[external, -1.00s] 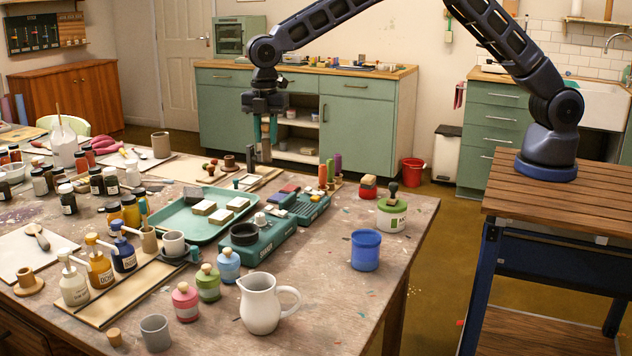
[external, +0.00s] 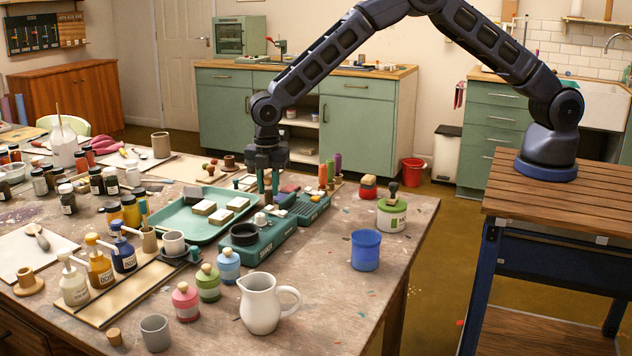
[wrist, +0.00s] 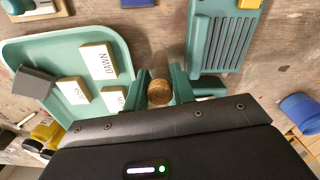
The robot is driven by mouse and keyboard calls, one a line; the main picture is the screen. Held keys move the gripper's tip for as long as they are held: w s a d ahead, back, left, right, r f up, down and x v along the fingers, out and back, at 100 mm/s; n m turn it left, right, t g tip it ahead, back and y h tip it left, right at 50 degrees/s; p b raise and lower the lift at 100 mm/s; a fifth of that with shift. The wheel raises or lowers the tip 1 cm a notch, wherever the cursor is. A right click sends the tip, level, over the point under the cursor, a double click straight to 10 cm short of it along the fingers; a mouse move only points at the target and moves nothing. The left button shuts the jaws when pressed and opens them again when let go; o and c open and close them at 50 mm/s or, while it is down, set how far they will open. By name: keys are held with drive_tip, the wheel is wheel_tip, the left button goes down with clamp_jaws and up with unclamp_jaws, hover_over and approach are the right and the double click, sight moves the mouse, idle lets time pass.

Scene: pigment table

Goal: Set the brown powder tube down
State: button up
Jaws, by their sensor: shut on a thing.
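My gripper (external: 268,190) is lowered over the table between the green tray and the upright coloured tubes. In the wrist view its green fingers (wrist: 159,92) are shut on the brown powder tube (wrist: 158,93), seen from above by its round cork-brown end. In the external view the fingers mostly hide the tube. I cannot tell whether its lower end touches anything.
The green tray (external: 186,232) with pale labelled blocks lies left of my gripper. A ribbed green device (external: 309,208) is close on the right. Several upright tubes, including an orange one (external: 322,176), stand behind it. A white pitcher (external: 262,305) stands in front.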

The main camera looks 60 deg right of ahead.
drive_tip(key=shift+f, duration=0.35)
drive_tip(key=shift+f, duration=0.1)
drive_tip(key=o, duration=1)
wheel_tip(320, 180, up, 12)
drive_tip(key=shift+r, duration=0.15)
